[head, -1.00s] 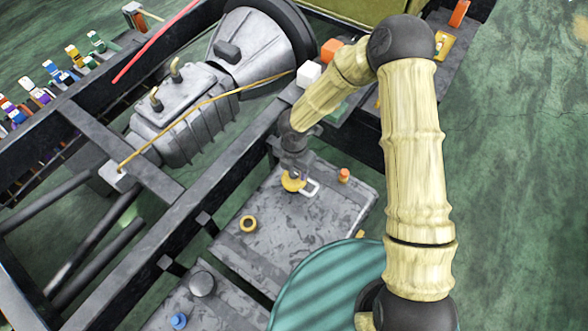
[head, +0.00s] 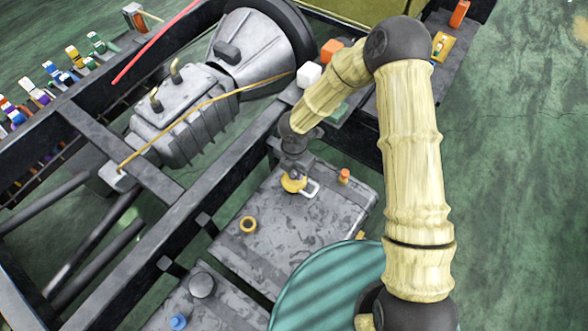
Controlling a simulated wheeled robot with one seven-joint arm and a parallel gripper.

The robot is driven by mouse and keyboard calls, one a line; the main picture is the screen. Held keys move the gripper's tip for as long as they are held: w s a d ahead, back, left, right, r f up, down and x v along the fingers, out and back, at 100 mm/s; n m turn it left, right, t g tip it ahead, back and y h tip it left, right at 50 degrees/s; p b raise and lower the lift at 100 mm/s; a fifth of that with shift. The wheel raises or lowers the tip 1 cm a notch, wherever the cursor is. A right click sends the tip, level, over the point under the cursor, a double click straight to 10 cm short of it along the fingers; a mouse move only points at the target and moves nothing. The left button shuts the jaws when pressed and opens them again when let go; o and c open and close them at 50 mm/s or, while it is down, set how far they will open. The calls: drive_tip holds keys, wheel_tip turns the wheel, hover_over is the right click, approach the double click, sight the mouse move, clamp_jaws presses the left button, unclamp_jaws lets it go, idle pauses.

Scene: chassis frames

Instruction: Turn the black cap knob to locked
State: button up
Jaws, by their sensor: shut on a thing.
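My gripper (head: 294,174) points down at the far part of the grey tank top. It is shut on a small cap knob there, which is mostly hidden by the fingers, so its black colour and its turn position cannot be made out. A yellow round collar (head: 291,186) shows just under the fingers. A white loop (head: 312,189) sticks out to the right of the collar.
A blue cap (head: 179,321) is on the nearer tank. A teal round surface (head: 325,290) lies in front. Dark frame rails and a grey gearbox (head: 185,120) stand to the left.

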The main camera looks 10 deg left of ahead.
drive_tip(key=m+b, duration=0.1)
drive_tip(key=m, duration=0.3)
drive_tip(key=m+b, duration=0.1)
drive_tip(key=m, duration=0.3)
drive_tip(key=shift+m, duration=0.3)
drive_tip(key=m+b, duration=0.1)
drive_tip(key=m, duration=0.3)
drive_tip(key=shift+m, duration=0.3)
drive_tip(key=m, duration=0.4)
drive_tip(key=shift+b, duration=0.4)
drive_tip(key=shift+m, duration=0.3)
drive_tip(key=o, duration=1)
